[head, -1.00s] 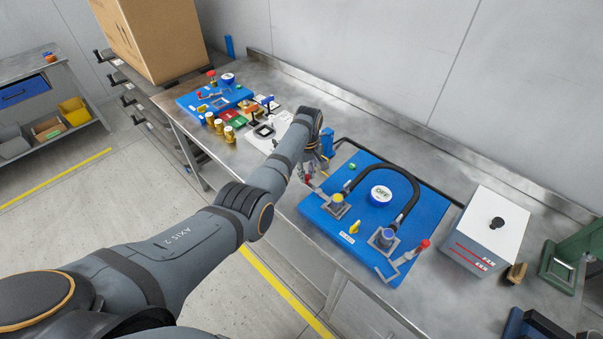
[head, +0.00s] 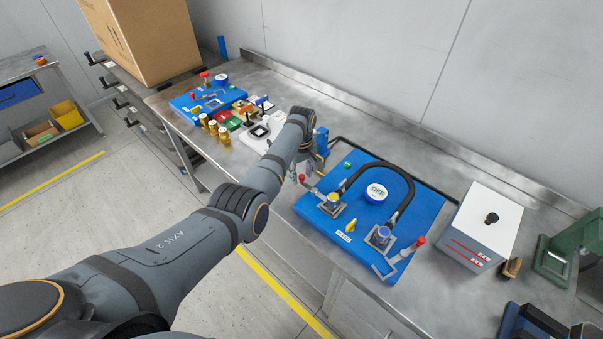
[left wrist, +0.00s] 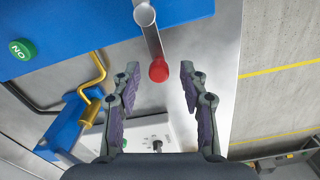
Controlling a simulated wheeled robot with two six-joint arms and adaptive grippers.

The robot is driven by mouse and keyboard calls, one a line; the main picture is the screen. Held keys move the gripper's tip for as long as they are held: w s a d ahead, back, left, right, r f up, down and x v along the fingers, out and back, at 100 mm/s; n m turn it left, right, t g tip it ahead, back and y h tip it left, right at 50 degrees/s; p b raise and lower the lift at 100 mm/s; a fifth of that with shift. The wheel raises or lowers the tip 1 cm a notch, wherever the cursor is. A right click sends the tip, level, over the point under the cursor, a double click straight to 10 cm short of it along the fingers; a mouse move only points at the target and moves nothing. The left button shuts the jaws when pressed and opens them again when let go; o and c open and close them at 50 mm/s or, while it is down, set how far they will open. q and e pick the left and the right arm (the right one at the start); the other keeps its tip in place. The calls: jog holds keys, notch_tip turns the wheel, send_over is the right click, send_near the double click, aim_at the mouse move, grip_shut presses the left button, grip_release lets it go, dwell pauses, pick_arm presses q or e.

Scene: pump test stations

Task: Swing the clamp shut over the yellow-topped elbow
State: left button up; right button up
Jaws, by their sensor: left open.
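The yellow-topped elbow (head: 335,197) stands on the blue board (head: 324,224) at one end of a black hose. Its clamp lever ends in a red knob (head: 302,178) that points up and left, away from the elbow. My left gripper (head: 297,170) is open beside this knob. In the left wrist view, the red knob (left wrist: 158,70) lies between the spread fingertips of my left gripper (left wrist: 159,76), with a gap on both sides. The grey clamp lever (left wrist: 152,38) runs up from it. The elbow is outside that view. My right gripper is not in view.
A blue-topped elbow (head: 381,235) with another red-knobbed clamp (head: 420,240) is on the same board. A white box (head: 488,220) stands to the right. A second blue board (head: 205,103) and small parts lie to the left.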

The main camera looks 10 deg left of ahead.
pick_arm(q)
notch_tip(320, 180, up, 12)
dwell(0.5)
